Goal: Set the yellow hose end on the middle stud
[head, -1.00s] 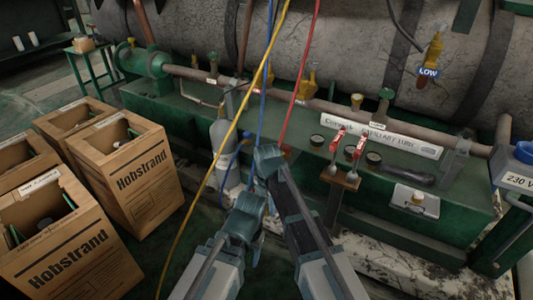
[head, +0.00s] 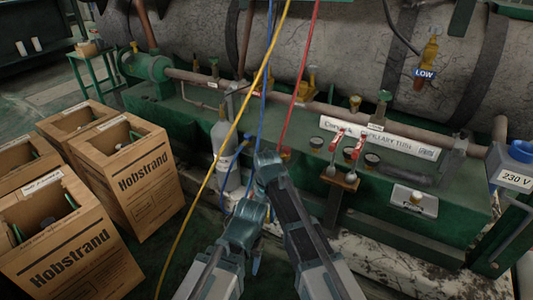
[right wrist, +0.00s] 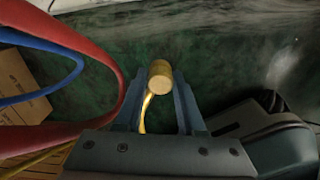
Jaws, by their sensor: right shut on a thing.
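The yellow hose end (right wrist: 160,76), a short brass-coloured cylinder, sits between the two fingers of my right gripper (right wrist: 158,88) in the right wrist view. My right gripper is shut on it, and the yellow hose trails below. In the head view my right gripper (head: 266,160) is low in front of the green bench, and the hose end cannot be made out. The yellow hose (head: 232,135) runs down from the top to the floor. My left gripper (head: 245,224) is below and left of the right one, its jaws unclear. I cannot tell which fitting is the middle stud.
A blue hose (head: 262,95) and red hose (head: 299,80) hang near my right gripper. A grey cylinder (head: 222,145) stands at left. Red-handled valves (head: 345,145) stand to the right. Cardboard boxes (head: 140,190) fill the left floor. A big tank (head: 350,60) lies behind the bench.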

